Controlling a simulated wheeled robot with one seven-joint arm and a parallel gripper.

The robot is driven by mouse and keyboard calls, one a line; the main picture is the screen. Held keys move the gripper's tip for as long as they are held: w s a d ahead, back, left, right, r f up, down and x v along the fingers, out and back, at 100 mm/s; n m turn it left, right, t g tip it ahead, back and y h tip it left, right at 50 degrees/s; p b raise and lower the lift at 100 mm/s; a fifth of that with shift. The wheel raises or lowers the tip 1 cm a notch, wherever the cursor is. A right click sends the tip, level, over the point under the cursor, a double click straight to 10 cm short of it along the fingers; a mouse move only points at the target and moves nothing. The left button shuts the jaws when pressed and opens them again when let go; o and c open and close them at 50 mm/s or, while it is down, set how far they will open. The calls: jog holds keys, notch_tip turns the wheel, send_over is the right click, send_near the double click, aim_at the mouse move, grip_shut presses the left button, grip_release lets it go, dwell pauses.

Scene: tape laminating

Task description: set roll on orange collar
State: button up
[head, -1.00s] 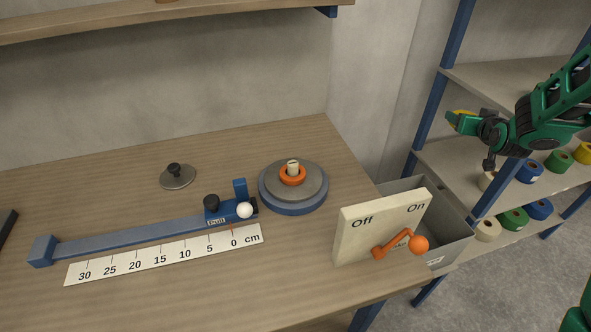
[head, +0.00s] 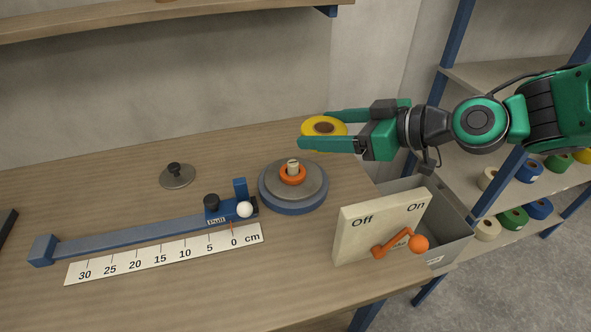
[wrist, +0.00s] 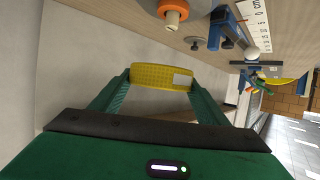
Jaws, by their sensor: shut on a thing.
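A yellow tape roll (head: 337,127) with a brown core is held flat between the fingers of my gripper (head: 325,131). It also shows in the wrist view (wrist: 150,76), between the two green fingertips (wrist: 156,82). The orange collar (head: 293,179) surrounds a cream post (head: 292,165) on a grey disc with a blue base (head: 293,207). In the head view the roll appears above and slightly right of the collar, apart from it. The collar shows at the top of the wrist view (wrist: 171,22).
A grey disc with a black knob (head: 177,178) lies left on the table. A blue slide (head: 130,236) runs beside a cm scale (head: 165,255). An Off/On switch box (head: 358,239) and grey bin (head: 455,232) stand right. Shelves with rolls (head: 515,219) are far right.

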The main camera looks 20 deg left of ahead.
jog(key=s+a+r+n+g, duration=0.3)
jog(key=s+g, duration=0.1)
jog(key=s, duration=0.5)
send_over(294, 162)
jog(key=shift+y, duration=0.3)
notch_tip(294, 162, down, 7)
jog(key=shift+s+f, duration=0.1)
jog(key=shift+s, duration=0.05)
jog(key=shift+f, duration=2)
jog(key=shift+f, duration=0.6)
jog(key=o, duration=1.1)
jog(key=shift+c, duration=0.2)
